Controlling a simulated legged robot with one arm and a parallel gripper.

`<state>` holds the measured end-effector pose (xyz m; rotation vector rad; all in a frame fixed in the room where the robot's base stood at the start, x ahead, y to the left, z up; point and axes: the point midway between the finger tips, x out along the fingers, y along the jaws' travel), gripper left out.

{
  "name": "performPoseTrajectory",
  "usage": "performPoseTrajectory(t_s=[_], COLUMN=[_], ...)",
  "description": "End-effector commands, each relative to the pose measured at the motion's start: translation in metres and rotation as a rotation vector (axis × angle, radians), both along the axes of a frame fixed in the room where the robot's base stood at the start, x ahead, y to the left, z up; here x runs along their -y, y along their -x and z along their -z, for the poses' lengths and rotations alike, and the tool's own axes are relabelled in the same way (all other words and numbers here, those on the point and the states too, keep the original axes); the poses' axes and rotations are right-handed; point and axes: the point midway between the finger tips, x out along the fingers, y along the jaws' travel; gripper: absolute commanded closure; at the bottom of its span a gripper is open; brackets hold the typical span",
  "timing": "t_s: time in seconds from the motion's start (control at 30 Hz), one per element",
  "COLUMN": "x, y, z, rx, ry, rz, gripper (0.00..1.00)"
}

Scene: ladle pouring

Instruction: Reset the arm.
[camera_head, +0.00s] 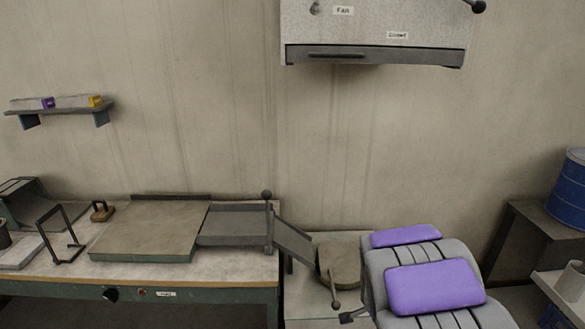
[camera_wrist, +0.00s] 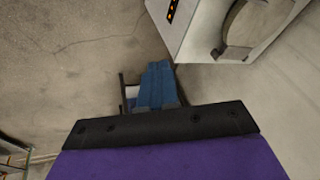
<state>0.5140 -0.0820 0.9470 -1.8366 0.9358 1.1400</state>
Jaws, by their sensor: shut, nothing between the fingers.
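My purple and black gripper (camera_wrist: 165,125) fills the bottom of the wrist view. It is shut, with nothing seen held at its front edge. In the head view, my grey and purple arm sits at the lower right, in front of the low bench; my fingertips cannot be made out there. No ladle can be clearly identified in either view.
A workbench (camera_head: 70,276) at the left holds a flat plate (camera_head: 150,232) and a grey chute (camera_head: 240,225). A round tan piece (camera_head: 340,262) stands beside my arm. A hood (camera_head: 375,30) hangs above; a blue drum (camera_head: 568,190) stands right. The wall between is clear.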

Motion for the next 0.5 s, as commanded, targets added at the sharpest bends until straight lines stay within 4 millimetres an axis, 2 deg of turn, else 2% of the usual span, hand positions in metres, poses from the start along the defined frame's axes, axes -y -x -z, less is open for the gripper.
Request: performPoseTrajectory(t_s=[0.03, 0.2, 0.37, 0.5], x=[-0.004, -0.019, -0.036, -0.050], y=[0.014, 0.070, 0.125, 0.178], z=[-0.015, -0.047, -0.076, -0.095], rx=[-0.026, -0.149, -0.249, -0.337], ry=[0.006, 0.021, 0.017, 0.005], rz=[-0.043, -0.213, -0.392, -0.562], gripper=[1.00, 1.00, 1.00, 1.00])
